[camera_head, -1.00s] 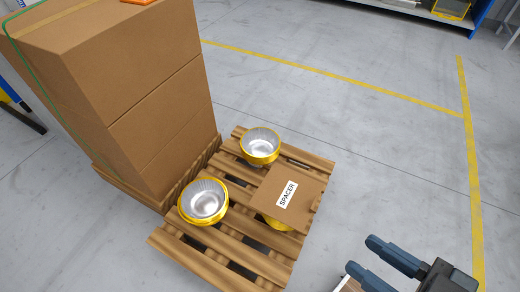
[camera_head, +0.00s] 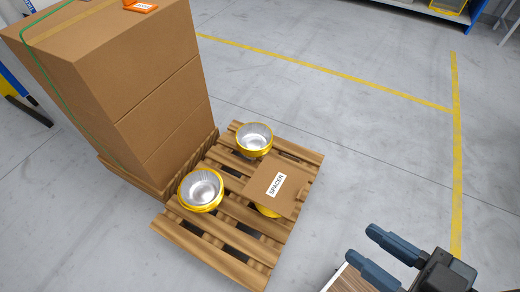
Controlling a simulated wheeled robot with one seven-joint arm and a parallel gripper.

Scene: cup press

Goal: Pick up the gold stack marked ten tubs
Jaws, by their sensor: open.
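Two gold-rimmed stacks with silver insides stand on a wooden pallet (camera_head: 215,263). One gold stack (camera_head: 254,140) is at the back, and another gold stack (camera_head: 201,190) is at the left. A third gold stack (camera_head: 268,211) is mostly hidden beneath a brown cardboard sheet (camera_head: 284,172) labelled SPACER. No marking of ten tubs is readable on any stack. My gripper (camera_head: 368,250) is open and empty at the lower right, apart from the pallet and the stacks.
Large cardboard boxes (camera_head: 160,115) are piled on a pallet directly left of the stacks, with an orange item (camera_head: 140,6) on top. A wooden-topped edge (camera_head: 347,281) shows at the bottom, near my gripper. Grey floor with yellow lines (camera_head: 330,73) lies clear behind and right.

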